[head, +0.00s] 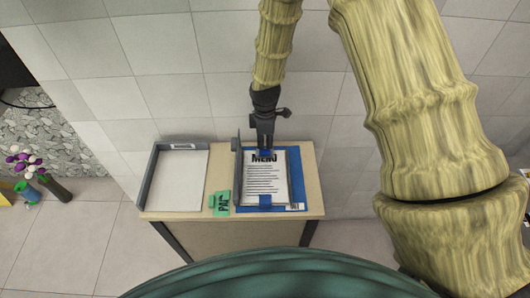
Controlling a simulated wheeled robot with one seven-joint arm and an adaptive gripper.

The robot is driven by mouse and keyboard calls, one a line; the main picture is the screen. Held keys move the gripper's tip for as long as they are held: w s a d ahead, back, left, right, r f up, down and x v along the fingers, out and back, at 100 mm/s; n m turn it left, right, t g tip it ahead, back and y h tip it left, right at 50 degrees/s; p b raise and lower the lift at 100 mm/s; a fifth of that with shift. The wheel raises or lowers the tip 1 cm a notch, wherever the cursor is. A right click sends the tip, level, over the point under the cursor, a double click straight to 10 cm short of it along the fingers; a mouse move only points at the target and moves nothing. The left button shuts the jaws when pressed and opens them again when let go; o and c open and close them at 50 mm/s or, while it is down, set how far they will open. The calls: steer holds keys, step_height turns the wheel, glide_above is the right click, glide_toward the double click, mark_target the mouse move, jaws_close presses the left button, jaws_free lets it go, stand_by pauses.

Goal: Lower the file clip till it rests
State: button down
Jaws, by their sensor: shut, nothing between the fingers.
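A blue file (293,207) lies on the small table, with a white printed sheet headed "MENU" (264,182) on it. A blue piece (265,153), which looks like the file clip, shows at the sheet's top edge, directly below my fingertips. My gripper (265,146) points down over the top of the sheet, shut and empty. It partly hides the clip. I cannot tell whether the fingers touch the clip or whether the clip is raised or resting.
A grey tray (144,186) with white paper stands on the table's left. A green tag (222,201) lies between tray and file. A thin grey upright plate (237,172) stands at the file's left edge. The tiled wall (225,97) is close behind. Flowers (24,168) are far left.

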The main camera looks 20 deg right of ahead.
mark_target(265, 150)
steer(key=shift+f+b, duration=0.35)
steer(key=shift+f, duration=0.5)
stand_by(0.6)
steer(key=shift+r, duration=0.15)
steer(key=shift+r+p, duration=2.45)
steer(key=shift+r, duration=0.9)
steer(key=shift+s, duration=0.1)
